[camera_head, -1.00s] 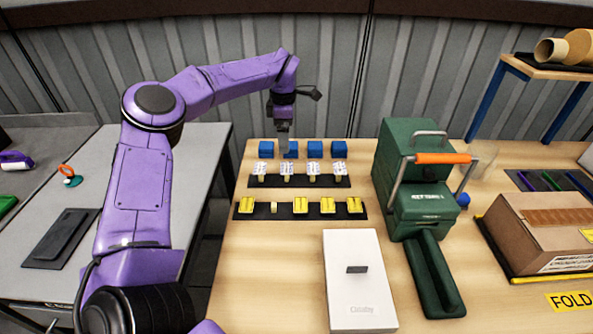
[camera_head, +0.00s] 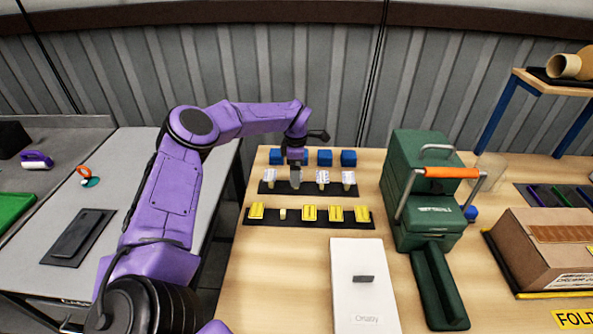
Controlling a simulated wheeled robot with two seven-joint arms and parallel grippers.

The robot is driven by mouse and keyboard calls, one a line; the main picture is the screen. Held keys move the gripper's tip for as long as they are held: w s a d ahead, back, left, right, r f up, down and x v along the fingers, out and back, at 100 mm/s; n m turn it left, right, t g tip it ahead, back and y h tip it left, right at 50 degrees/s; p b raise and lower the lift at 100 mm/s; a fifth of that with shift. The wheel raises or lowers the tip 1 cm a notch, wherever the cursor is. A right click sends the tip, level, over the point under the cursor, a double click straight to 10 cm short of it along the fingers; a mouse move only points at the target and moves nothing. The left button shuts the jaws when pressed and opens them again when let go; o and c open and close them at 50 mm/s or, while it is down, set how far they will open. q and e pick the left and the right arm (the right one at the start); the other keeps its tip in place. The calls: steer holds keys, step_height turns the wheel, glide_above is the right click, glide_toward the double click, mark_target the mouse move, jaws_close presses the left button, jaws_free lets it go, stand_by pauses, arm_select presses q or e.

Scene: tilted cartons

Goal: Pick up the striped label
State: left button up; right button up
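My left gripper (camera_head: 295,182) points down at the middle row, over the second white patterned label from the left, and hides most of it. Whether its fingers are open or touching the label cannot be told. Other white patterned labels stand on small posts on a black strip (camera_head: 308,189): one at the left (camera_head: 267,175), one just right of the gripper (camera_head: 322,177) and one at the right end (camera_head: 348,177). Their pattern is too small to name as stripes. Yellow labels with dark marks (camera_head: 309,212) stand in the front row. My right gripper is out of view.
Blue blocks (camera_head: 325,157) stand behind the middle row. One post (camera_head: 283,214) in the front row is bare. A white box (camera_head: 364,290) lies in front, and a green machine with an orange handle (camera_head: 427,190) stands at the right. A brown carton (camera_head: 545,245) is farther right.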

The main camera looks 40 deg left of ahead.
arm_select(q)
steer(key=shift+f+b, duration=0.25)
steer(key=shift+b, duration=0.05)
stand_by(0.4)
steer(key=c, duration=0.9)
